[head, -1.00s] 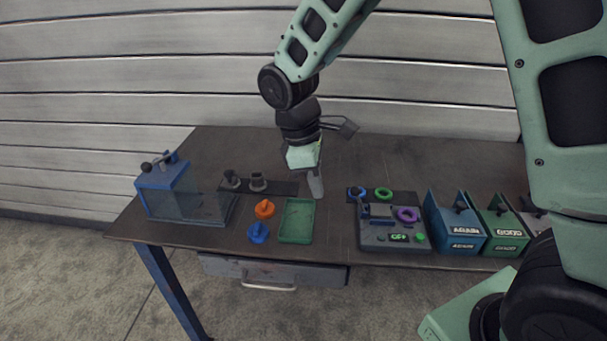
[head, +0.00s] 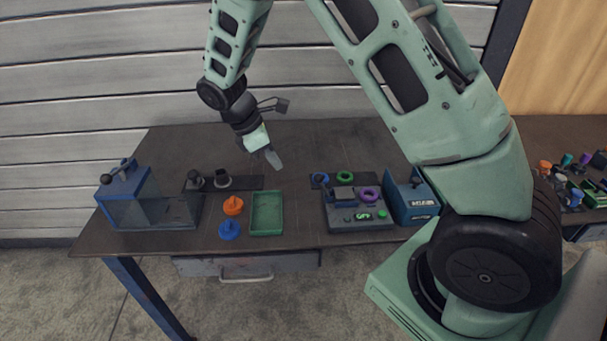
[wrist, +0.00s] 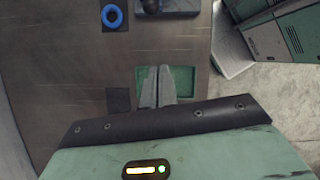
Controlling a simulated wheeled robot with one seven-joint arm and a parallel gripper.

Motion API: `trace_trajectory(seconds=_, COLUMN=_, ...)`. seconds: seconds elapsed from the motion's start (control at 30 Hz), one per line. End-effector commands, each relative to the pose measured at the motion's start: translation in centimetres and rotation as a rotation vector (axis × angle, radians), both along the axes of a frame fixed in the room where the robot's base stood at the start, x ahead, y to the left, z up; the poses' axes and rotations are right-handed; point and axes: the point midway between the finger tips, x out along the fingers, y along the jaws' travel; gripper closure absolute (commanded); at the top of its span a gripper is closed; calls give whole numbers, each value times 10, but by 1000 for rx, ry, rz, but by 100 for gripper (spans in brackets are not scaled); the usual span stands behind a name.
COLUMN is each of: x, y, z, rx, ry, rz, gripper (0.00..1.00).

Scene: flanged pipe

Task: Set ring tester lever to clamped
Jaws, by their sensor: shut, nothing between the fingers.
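The ring tester (head: 358,222) is a grey box at the front middle of the table, with a purple ring (head: 369,194) and green lit marks. A dark blue lever-like part (head: 333,192) stands at its left; its exact setting is too small to tell. My gripper (head: 276,162) is shut and empty, tilted, in the air behind the green tray and left of the tester.
Blue (head: 318,178) and green (head: 345,176) rings lie behind the tester.

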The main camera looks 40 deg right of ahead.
Motion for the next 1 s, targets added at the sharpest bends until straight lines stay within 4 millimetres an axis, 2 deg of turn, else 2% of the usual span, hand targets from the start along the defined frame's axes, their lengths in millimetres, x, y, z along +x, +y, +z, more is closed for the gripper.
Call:
trace_trajectory(seconds=0.4, x=-19, y=-33, z=-73, rx=-1, ry=5, rz=-2, gripper=100)
trace_trajectory(seconds=0.47, x=-22, y=-43, z=-66, rx=-1, ry=3, rz=-4, gripper=100)
trace_trajectory(seconds=0.63, x=-29, y=-60, z=-64, rx=0, ry=2, rz=-2, gripper=100)
trace_trajectory(seconds=1.0, x=-32, y=-66, z=-65, rx=0, ry=1, rz=0, gripper=100)
